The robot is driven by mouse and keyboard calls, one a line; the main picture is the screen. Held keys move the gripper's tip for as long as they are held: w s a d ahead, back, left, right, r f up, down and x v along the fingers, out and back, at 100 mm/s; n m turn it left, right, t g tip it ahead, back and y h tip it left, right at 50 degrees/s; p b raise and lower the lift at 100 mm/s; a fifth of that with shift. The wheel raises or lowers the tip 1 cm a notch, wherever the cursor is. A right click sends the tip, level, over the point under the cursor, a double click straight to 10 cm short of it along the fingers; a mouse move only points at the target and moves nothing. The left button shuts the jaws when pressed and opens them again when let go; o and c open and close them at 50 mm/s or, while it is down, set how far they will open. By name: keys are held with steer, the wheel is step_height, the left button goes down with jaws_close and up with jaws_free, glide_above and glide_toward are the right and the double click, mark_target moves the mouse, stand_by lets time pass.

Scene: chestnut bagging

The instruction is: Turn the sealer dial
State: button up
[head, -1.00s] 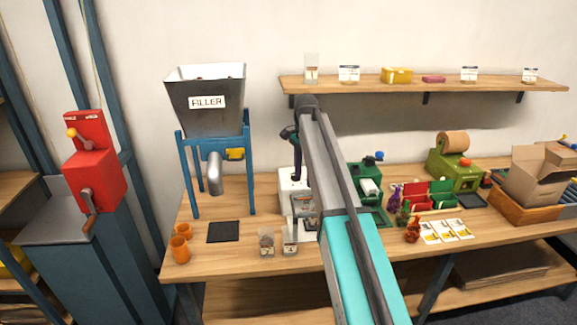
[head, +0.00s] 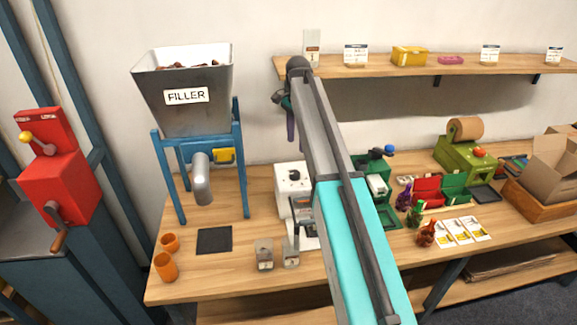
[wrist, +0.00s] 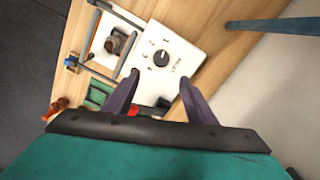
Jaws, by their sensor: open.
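The white sealer (head: 284,204) stands on the bench, partly hidden behind my arm. Its black round dial (wrist: 161,58) sits on the white top panel, with small marks around it, in the wrist view. The dial also shows small in the head view (head: 294,174). My gripper (wrist: 160,77) is open and empty, its two purple fingers apart above the panel. The fingertips lie just below the dial in the wrist picture, one to each side; their height above it is unclear. In the head view my gripper (head: 289,117) hangs above the sealer, fingers pointing down.
The filler (head: 186,112) stands left of the sealer. A green machine (head: 371,166) stands to the right. A shelf (head: 430,68) runs along the wall behind.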

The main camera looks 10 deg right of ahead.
mark_target(295, 173)
steer(key=shift+a+r, duration=0.15)
steer(key=shift+w, duration=0.1)
steer(key=shift+a+f+p, duration=0.1)
steer(key=shift+f+p, duration=2.5)
steer(key=shift+f, duration=4.35)
steer(key=c, duration=1)
